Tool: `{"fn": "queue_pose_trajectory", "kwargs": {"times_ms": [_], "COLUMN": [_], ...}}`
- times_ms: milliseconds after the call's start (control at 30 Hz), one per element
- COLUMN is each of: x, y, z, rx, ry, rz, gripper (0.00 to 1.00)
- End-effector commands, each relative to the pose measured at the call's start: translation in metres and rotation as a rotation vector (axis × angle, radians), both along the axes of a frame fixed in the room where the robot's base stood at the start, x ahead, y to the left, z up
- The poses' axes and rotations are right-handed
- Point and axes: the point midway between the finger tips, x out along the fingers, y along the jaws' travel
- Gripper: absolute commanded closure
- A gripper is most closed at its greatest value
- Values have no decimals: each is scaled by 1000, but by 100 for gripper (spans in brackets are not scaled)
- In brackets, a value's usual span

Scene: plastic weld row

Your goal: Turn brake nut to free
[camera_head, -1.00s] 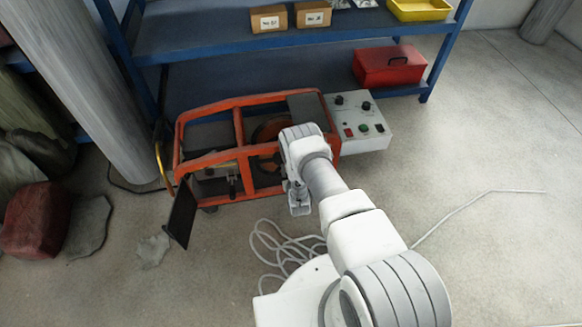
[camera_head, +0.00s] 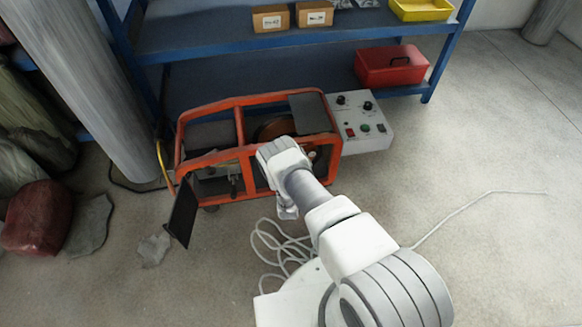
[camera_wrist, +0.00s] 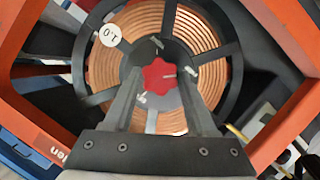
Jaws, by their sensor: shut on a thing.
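The brake nut is a red lobed knob (camera_wrist: 160,76) at the middle of a dark spoked spool (camera_wrist: 222,47) wound with copper-coloured wire, in the wrist view. My gripper (camera_wrist: 160,88) reaches up from the bottom of that view, with a dark finger on each side of the knob, and is shut on it. Short pale marks show on and around the hub. In the head view the spool (camera_head: 272,129) sits inside the orange-framed machine (camera_head: 240,140). There my wrist hides the knob and the fingers.
Orange frame bars (camera_wrist: 290,110) surround the spool closely on both sides. A grey control box (camera_head: 360,122) is at the machine's right end, and a dark open flap (camera_head: 183,212) is at its left. A pale cable (camera_head: 275,250) lies on the floor in front. A blue shelf (camera_head: 250,45) stands behind.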

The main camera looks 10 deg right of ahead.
Motion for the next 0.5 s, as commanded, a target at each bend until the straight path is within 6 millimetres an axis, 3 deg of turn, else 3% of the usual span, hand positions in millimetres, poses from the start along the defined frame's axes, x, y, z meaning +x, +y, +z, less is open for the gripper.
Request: {"fn": "queue_pose_trajectory", "kwargs": {"times_ms": [233, 267, 400, 500], "x": [0, 0, 0, 0], "y": [0, 0, 0, 0], "z": [0, 0, 0, 0], "rx": [-1, -1, -1, 0], "ry": [-1, -1, -1, -1], "rz": [1, 1, 1, 1], "gripper": [99, 40, 15, 14]}}
